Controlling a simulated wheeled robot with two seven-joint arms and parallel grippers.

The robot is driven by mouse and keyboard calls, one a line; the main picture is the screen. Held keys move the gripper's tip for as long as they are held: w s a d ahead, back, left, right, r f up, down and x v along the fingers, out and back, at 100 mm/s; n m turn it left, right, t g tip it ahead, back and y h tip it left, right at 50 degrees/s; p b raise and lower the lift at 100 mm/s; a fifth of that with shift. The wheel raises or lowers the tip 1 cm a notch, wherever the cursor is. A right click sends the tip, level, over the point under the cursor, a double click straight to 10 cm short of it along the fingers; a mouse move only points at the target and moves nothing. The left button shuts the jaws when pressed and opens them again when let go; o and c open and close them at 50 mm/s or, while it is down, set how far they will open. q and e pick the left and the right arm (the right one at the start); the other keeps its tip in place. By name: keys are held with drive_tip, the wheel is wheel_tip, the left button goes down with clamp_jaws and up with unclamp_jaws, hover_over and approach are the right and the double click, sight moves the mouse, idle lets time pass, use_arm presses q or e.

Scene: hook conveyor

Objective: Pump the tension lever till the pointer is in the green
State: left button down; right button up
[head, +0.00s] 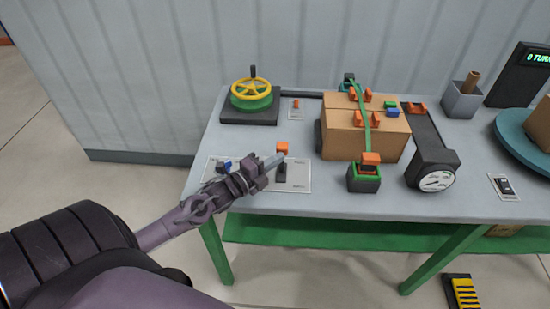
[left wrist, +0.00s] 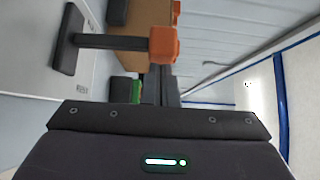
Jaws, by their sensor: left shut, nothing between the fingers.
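A lever with an orange knob (head: 282,148) stands up from a dark base (head: 281,172) on a pale panel. My left gripper (head: 273,161) is shut and empty, its fingertips right beside the lever just below the knob. The left wrist view shows the orange knob (left wrist: 163,45) on its grey rod, by the tips of my shut fingers (left wrist: 160,85); I cannot tell if they touch. A round white gauge (head: 436,181) sits at the table's front; its pointer is too small to read. My right gripper is not in view.
A brown carton (head: 345,142) under a green strap stands right of the lever, with a green strap fixture (head: 364,178) in front. A yellow handwheel (head: 251,92) is behind to the left. A blue switch (head: 224,166) shares the panel. A teal turntable (head: 510,137) is far right.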

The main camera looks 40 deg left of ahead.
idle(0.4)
use_arm(q)
drive_tip(key=w+a+r+n+g, duration=0.1)
drive_tip(key=w+a, duration=0.2)
drive_tip(key=w, duration=0.2)
drive_tip(key=shift+w+a+n+g, duration=0.2)
drive_tip(key=shift+a+n+g, duration=0.1)
drive_tip(key=shift+g, duration=0.1)
drive_tip(key=shift+w+r, duration=0.1)
drive_tip(key=shift+r, duration=0.15)
idle(0.5)
drive_tip(key=shift+r+p, duration=0.1)
drive_tip(key=shift+p, duration=0.25)
